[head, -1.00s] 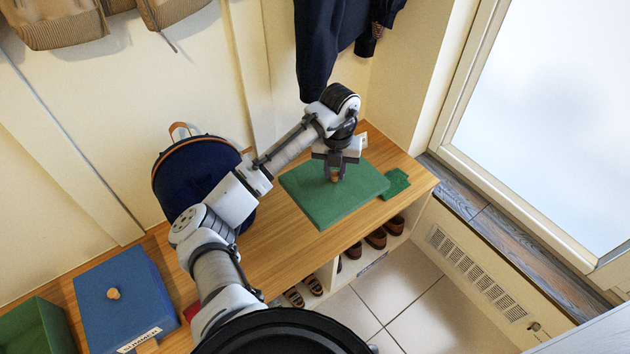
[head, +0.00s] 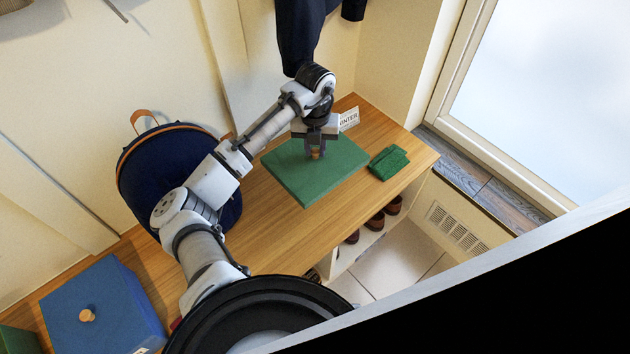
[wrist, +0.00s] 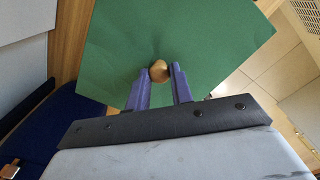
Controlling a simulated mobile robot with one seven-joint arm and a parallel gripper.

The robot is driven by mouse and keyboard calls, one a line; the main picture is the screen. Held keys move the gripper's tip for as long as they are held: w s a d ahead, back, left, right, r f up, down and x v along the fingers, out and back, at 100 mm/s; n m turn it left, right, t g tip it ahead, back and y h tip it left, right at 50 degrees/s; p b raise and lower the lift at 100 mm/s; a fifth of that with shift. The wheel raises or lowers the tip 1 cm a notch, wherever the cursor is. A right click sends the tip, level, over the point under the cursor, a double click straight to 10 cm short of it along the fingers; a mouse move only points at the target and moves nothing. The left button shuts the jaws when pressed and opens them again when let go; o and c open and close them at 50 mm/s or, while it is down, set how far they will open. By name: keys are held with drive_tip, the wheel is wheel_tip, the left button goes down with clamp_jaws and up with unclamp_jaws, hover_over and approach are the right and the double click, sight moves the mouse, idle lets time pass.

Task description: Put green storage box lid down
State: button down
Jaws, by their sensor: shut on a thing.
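The green storage box lid (head: 308,180) is a flat square panel with a round wooden knob. It is over the right part of the wooden bench top. I cannot tell whether it touches the bench. My gripper (head: 316,153) is above the lid and shut on its knob. In the wrist view, the fingers of my gripper (wrist: 160,80) close on both sides of the wooden knob (wrist: 159,71), and the green lid (wrist: 200,40) fills most of the upper picture.
A white label card (head: 349,118) stands behind the gripper. A navy backpack (head: 160,165) leans on the wall at left. A blue lidded box (head: 105,305) is at front left. Shoes (head: 375,222) sit below.

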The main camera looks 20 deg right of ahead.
wheel_tip(320, 180, down, 12)
drive_tip(key=b, duration=0.8)
drive_tip(key=shift+r, duration=0.15)
drive_tip(key=c, duration=1.2)
unclamp_jaws()
drive_tip(key=shift+c, duration=0.2)
wheel_tip(320, 180, up, 12)
drive_tip(key=p, duration=1)
